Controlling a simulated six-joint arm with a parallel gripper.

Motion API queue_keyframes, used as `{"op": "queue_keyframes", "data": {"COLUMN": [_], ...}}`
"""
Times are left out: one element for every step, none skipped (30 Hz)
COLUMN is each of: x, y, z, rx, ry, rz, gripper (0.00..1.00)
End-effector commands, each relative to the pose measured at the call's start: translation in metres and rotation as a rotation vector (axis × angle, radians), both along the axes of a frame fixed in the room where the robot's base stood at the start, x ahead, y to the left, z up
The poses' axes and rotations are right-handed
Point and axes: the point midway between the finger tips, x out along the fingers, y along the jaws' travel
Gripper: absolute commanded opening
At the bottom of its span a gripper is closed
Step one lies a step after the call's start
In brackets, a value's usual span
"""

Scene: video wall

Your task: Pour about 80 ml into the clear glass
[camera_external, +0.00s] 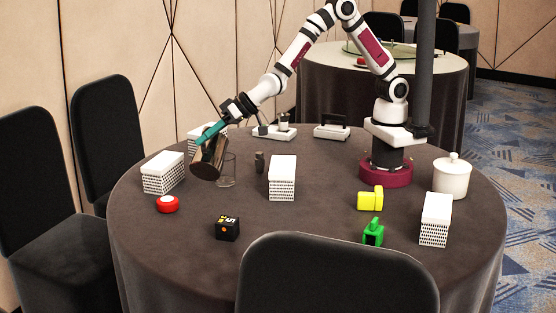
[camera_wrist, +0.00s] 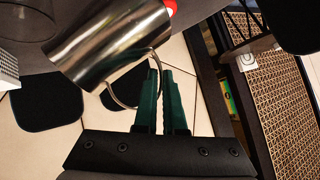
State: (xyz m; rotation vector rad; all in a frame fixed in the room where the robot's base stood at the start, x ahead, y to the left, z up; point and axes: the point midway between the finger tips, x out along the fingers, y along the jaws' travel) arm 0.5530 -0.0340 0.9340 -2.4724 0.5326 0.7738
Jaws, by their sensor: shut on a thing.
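My gripper (camera_external: 211,131) has green fingers and is shut on the handle of a shiny metal jug. The jug (camera_external: 208,158) is held tilted above the left part of the round table. In the wrist view the jug (camera_wrist: 112,45) fills the upper left, with its wire handle between my fingertips (camera_wrist: 159,78). The clear glass (camera_external: 227,170) stands upright on the table just right of the jug, partly behind it. Its rim also shows in the wrist view (camera_wrist: 52,32) at the top left, beside the jug. I cannot see any liquid or the level in the glass.
The dark round table (camera_external: 320,225) holds white stacks (camera_external: 163,172) (camera_external: 282,178) (camera_external: 435,218), a red button (camera_external: 167,204), a black cube (camera_external: 227,228), a small dark bottle (camera_external: 259,162), a yellow piece (camera_external: 371,199), a green piece (camera_external: 373,232) and a white lidded pot (camera_external: 452,176).

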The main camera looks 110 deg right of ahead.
Motion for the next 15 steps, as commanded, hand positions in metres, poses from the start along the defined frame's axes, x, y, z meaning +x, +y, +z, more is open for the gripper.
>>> {"op": "queue_keyframes", "data": {"x": [0.0, -0.0001, -0.0004, -0.0009, -0.0011, -0.0015, -0.0018, -0.0019, -0.0022, -0.0024, -0.0024, -0.0028, -0.003, -0.0031, -0.0034], "y": [-0.0016, -0.0024, -0.0028, -0.003, -0.0034, -0.0036, -0.0038, -0.004, -0.0041, -0.0042, -0.0044, -0.0047, -0.0049, -0.0054, -0.0063], "z": [0.0025, 0.0034, 0.0044, 0.0049, 0.0054, 0.0061, 0.0066, 0.0072, 0.0078, 0.0083, 0.0088, 0.0095, 0.0099, 0.0104, 0.0111], "rx": [0.005, 0.01, 0.017, 0.02, 0.024, 0.03, 0.033, 0.037, 0.041, 0.044, 0.046, 0.051, 0.054, 0.056, 0.061], "ry": [-0.009, -0.014, -0.018, -0.02, -0.023, -0.026, -0.028, -0.032, -0.034, -0.035, -0.037, -0.039, -0.041, -0.043, -0.046], "rz": [-0.001, -0.002, -0.003, -0.003, -0.003, -0.003, -0.003, -0.003, -0.003, -0.003, -0.003, -0.003, -0.003, -0.003, -0.006], "gripper": [0.0, 0.0, 0.0, 0.0, 0.0, 0.0, 0.0, 0.0, 0.0, 0.0, 0.0, 0.0, 0.0, 0.0, 0.0]}}
